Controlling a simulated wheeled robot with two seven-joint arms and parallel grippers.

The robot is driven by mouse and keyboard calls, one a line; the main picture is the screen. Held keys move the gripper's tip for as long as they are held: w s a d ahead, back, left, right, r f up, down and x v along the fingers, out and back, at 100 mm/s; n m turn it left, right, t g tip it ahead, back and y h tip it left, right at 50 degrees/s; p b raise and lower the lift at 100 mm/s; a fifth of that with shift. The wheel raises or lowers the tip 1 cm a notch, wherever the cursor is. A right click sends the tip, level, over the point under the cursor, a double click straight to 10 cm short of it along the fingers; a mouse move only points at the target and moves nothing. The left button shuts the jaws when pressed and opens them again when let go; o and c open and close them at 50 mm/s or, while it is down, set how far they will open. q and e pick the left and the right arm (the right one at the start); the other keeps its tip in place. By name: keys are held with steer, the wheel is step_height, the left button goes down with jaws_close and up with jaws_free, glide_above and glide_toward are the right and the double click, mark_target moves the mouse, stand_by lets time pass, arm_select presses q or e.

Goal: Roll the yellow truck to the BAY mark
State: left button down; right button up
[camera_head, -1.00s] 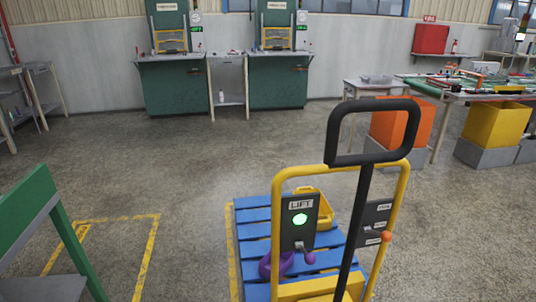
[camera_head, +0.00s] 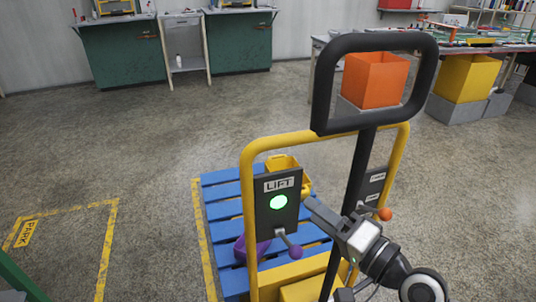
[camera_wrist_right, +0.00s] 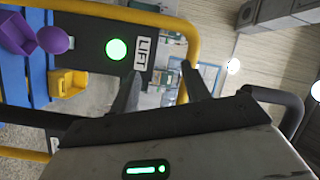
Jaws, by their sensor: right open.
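The yellow truck (camera_head: 251,222) stands in front of me with a black loop handle (camera_head: 322,95) on a dark post. Its LIFT panel (camera_head: 276,203) has a lit green light and a lever with a purple knob (camera_head: 296,252). A blue pallet (camera_head: 226,212) is at its far side. My right gripper (camera_head: 312,207) is open and empty, just right of the LIFT panel and below the handle. In the right wrist view its fingers (camera_wrist_right: 160,88) spread near the LIFT label, with the truck frame beyond. My left gripper is out of view. No BAY mark shows.
A yellow bin (camera_head: 304,178) and a purple thing (camera_head: 262,247) sit on the pallet. A yellow floor outline (camera_head: 108,236) with a mark reading PARK (camera_head: 23,234) is at left. Orange (camera_head: 376,80) and yellow (camera_head: 466,78) bins stand back right. Floor beyond the pallet is clear.

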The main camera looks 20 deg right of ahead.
mark_target(273, 137)
step_height(273, 137, up, 5)
steer(key=w+d+m+t+y, duration=0.1)
steer(key=w+d+m+t, duration=0.1)
steer(key=m, duration=0.2)
arm_select(q)
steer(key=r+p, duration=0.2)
steer(key=p, duration=0.1)
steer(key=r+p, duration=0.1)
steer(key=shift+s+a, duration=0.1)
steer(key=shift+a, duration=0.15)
arm_select(e)
steer(key=x, duration=1.5)
steer(key=shift+w+f, duration=0.1)
steer(key=shift+w, duration=0.3)
